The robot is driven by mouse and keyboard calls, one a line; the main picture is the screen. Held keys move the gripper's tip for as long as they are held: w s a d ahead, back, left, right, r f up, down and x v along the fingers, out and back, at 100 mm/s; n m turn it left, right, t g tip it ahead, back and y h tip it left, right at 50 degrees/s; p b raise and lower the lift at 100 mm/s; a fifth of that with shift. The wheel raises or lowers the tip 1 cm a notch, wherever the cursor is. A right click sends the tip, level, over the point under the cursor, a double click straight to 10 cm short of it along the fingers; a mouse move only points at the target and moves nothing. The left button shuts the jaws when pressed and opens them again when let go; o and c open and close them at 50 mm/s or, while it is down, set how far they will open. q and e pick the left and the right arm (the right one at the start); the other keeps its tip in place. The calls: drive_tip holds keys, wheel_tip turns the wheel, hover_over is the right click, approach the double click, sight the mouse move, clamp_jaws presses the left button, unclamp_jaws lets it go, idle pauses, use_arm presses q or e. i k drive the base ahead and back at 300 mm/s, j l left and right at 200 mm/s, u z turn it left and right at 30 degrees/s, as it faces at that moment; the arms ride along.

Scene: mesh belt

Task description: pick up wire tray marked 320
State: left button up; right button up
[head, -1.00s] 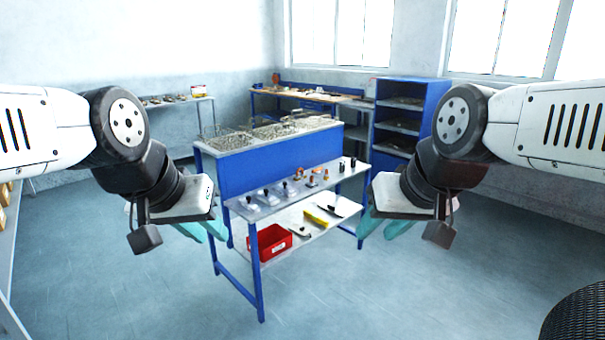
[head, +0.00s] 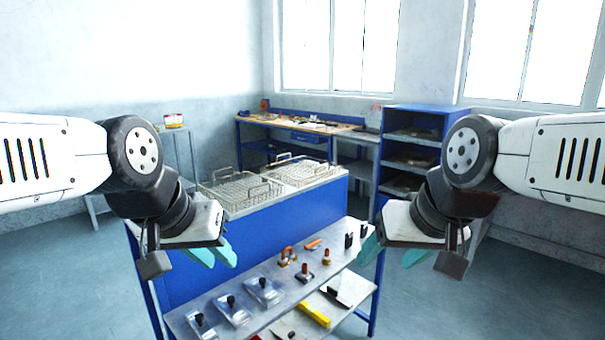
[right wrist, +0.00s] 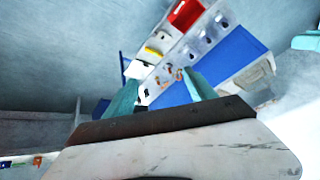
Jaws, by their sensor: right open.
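Two wire trays with raised handles sit on the top of the blue workbench in the head view: a nearer wire tray (head: 240,190) and a farther wire tray (head: 297,171). No 320 marking can be read on either one. My left gripper (head: 213,256) is in the air, in front of and to the left of the bench; its fingers show side by side and I cannot tell how far apart they are. My right gripper (head: 391,254) is open and empty in the air to the right of the bench. Its open teal fingers (right wrist: 160,95) also show in the right wrist view.
The bench's lower front shelf (head: 345,262) holds several clamps and small tools. A yellow-handled tool (head: 313,314) lies on the shelf below. A blue cabinet (head: 425,120) and a wooden workbench (head: 300,123) stand behind. Open floor lies at the right.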

sight(277, 176)
drive_tip(key=i+u, duration=0.1)
drive_tip(key=u, duration=0.5)
drive_tip(key=i+l+u, duration=0.15)
drive_tip(key=l+u, duration=0.15)
drive_tip(key=i+l+u, duration=0.25)
drive_tip(key=l+u, duration=0.3)
drive_tip(key=l, duration=0.15)
drive_tip(key=i+l, duration=0.1)
drive_tip(key=l, duration=0.35)
drive_tip(key=i+l+u, duration=0.1)
drive_tip(key=l, duration=0.35)
drive_tip(key=i+l, duration=0.1)
drive_tip(key=l, duration=0.35)
drive_tip(key=i+l, duration=0.1)
drive_tip(key=l, duration=0.35)
drive_tip(key=u, duration=0.05)
